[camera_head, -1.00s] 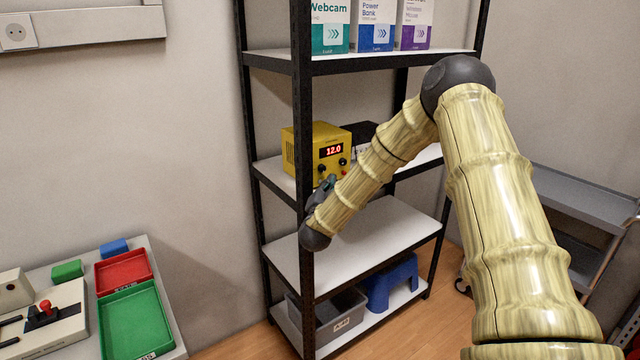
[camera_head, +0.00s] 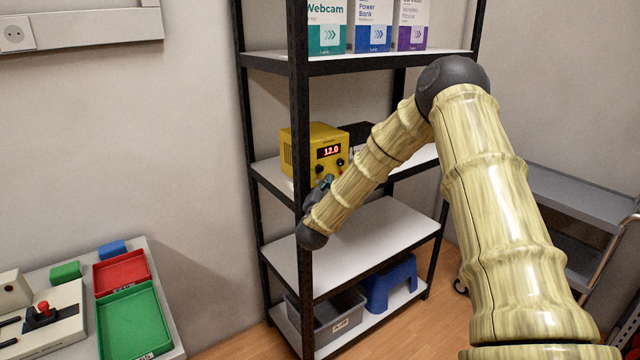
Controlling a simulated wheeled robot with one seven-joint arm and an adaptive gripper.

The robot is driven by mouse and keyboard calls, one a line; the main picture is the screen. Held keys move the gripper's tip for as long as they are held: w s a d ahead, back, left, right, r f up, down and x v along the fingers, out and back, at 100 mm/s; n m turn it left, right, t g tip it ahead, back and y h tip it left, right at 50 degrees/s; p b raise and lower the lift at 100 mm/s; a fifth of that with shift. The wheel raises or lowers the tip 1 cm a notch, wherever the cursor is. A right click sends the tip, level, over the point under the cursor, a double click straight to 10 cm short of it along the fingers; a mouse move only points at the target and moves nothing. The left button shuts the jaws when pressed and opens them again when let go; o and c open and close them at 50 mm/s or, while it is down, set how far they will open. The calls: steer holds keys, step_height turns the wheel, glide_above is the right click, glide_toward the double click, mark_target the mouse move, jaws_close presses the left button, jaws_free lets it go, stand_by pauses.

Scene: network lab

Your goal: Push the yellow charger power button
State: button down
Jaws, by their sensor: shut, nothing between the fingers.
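The yellow charger (camera_head: 301,150) stands on the second shelf from the top of the rack. Its front faces to the right and toward me, with a red 12.0 readout (camera_head: 328,152) and dark knobs below it. The power button is too small or hidden to make out. My gripper (camera_head: 324,183) is shut and empty, just below the front of the charger near the shelf edge. My own arm partly covers it, so I cannot tell whether it touches the charger.
A black rack post (camera_head: 300,100) stands close to my wrist. A dark device (camera_head: 360,131) sits behind the charger. Boxes (camera_head: 374,25) stand on the shelf above. The shelf below (camera_head: 360,240) is clear. A grey bin (camera_head: 338,318) and blue stool (camera_head: 392,283) are lower down.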

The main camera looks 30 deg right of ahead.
steer(key=shift+w+a+r, duration=0.25)
steer(key=shift+w+r, duration=0.3)
steer(key=shift+r, duration=0.25)
steer(key=shift+s+f, duration=0.25)
steer(key=shift+f, duration=0.05)
stand_by(0.6)
steer(key=shift+s+f, duration=0.3)
steer(key=shift+s, duration=0.05)
steer(key=s, duration=0.5)
steer(key=shift+s+d+f, duration=0.1)
steer(key=shift+d+f, duration=0.05)
steer(key=shift+f, duration=0.1)
stand_by(1.2)
